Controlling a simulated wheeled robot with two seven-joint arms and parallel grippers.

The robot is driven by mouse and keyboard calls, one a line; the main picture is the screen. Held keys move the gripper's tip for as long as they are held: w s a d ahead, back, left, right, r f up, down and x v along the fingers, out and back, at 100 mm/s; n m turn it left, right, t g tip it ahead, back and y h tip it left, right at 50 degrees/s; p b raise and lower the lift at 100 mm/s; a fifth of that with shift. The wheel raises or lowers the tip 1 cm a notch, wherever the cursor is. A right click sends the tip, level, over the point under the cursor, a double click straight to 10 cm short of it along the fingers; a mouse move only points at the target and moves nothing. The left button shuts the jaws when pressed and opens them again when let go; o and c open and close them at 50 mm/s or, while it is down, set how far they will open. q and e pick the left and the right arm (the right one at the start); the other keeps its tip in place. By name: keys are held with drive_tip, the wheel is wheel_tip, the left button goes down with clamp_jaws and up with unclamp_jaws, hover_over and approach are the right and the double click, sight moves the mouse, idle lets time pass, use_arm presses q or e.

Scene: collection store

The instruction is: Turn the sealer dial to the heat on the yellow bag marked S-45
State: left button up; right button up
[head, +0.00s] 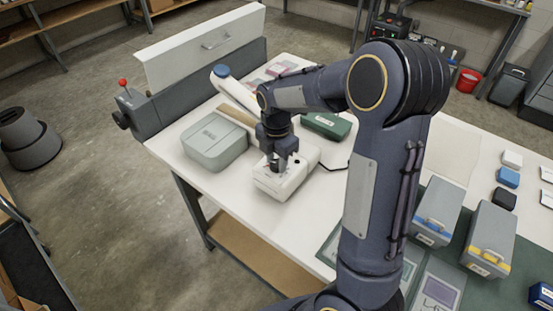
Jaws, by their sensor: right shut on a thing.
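A white box-shaped device (262,185), which looks like the sealer, sits near the left front edge of the white table. My right gripper (277,168) points down onto its top and is shut on a small dark part there, which looks like the dial. The fingers hide most of the dial, and its setting cannot be read. I cannot make out a yellow bag or the mark S-45. Flat pinkish packets (286,67) lie at the back of the table, partly behind my arm. My left gripper is not in view.
A grey-green lidded box (213,143) stands just left of the device. A dark green case (327,125) lies behind it. A long white piece with a blue end (222,78) lies farther back. Grey boxes (492,238) stand at the right on a green mat.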

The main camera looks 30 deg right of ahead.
drive_tip(key=m, duration=0.6)
drive_tip(key=shift+b, duration=0.3)
drive_tip(key=m, duration=0.5)
drive_tip(key=shift+m, duration=0.4)
drive_tip(key=m, duration=0.5)
drive_tip(key=shift+b, duration=0.3)
drive_tip(key=m, duration=0.5)
drive_tip(key=shift+r+m, duration=0.1)
drive_tip(key=shift+m, duration=0.3)
drive_tip(key=o, duration=1)
drive_tip(key=shift+c, duration=0.2)
